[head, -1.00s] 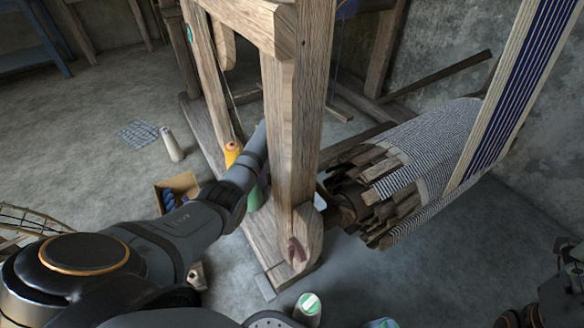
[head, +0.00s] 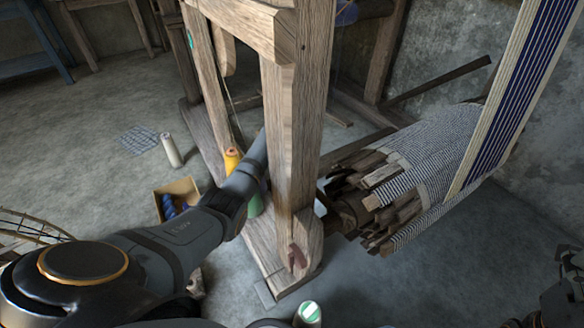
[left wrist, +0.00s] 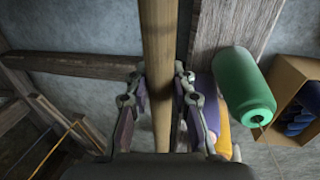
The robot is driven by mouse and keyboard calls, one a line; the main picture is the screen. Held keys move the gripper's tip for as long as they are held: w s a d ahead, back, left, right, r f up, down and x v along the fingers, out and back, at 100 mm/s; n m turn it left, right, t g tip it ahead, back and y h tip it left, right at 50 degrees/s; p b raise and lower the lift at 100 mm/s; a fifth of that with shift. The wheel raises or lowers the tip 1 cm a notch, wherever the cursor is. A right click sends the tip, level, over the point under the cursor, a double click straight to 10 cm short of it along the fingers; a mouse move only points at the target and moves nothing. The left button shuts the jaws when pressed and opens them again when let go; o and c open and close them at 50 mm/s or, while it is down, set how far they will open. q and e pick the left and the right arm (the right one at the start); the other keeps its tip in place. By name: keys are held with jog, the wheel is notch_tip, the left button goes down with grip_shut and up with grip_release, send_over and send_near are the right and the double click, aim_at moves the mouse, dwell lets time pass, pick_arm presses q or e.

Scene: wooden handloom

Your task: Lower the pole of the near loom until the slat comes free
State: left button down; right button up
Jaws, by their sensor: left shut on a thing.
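My left gripper, in the left wrist view (left wrist: 160,100), is shut around a smooth brown wooden pole (left wrist: 159,45), one finger on each side. The pole runs up and out of the top of that view. In the head view my left arm reaches in behind the near loom's thick wooden post (head: 295,140), which hides that gripper. The loom's roll (head: 425,150) of striped cloth carries several dark wooden slats (head: 375,205) around its near end. I cannot tell which slat is the task's. My right gripper does not show clearly; only dark parts of my arm are at the right edge.
A green cone (left wrist: 243,85) stands close right of the gripper, beside a cardboard box (left wrist: 297,95) with blue spools. A yellow cone (head: 232,158) and a white cone (head: 171,150) are on the floor.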

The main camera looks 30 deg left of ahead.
pick_arm(q)
jog(key=shift+f, duration=0.1)
jog(key=shift+f, duration=0.3)
jog(key=f, duration=0.1)
jog(key=f+h+b, duration=0.1)
jog(key=f+g, duration=0.1)
jog(key=shift+s+d+f+h, duration=0.2)
jog(key=shift+d+f+h, duration=0.15)
jog(key=shift+f+h, duration=0.05)
jog(key=c, duration=1.1)
grip_release()
jog(key=shift+r, duration=0.1)
jog(key=shift+r, duration=0.1)
